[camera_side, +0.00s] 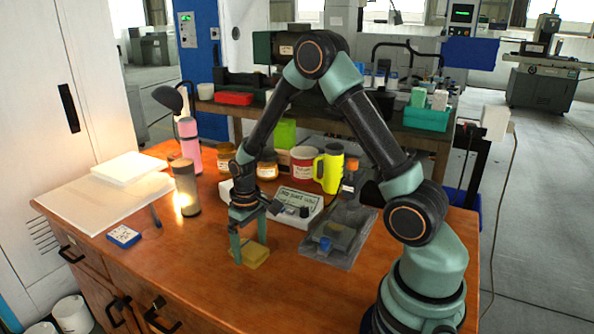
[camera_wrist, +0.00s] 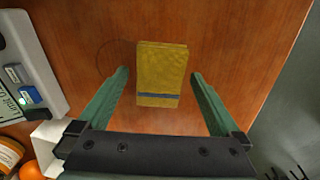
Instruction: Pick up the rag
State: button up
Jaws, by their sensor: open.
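The rag (camera_wrist: 162,70) is a folded mustard-yellow cloth with a dark blue stripe, lying flat on the wooden table. In the side view the rag (camera_side: 255,257) is partly behind my fingers. My gripper (camera_side: 250,251) points down over it, with its fingers on either side of the cloth. In the wrist view my gripper (camera_wrist: 160,74) is open, and the rag lies between the two green fingers with a gap on each side. Nothing is held. I cannot tell exactly how high the fingertips are above the table.
A white device (camera_side: 291,207) with a label stands close behind the gripper. A dark tray (camera_side: 338,238) with a blue-capped item lies to the right. The table in front is clear.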

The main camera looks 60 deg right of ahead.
aim_at(251, 249)
jog(key=c, duration=1.3)
jog(key=shift+r, duration=0.15)
notch_tip(251, 249, up, 20)
jog(key=shift+f, duration=0.15)
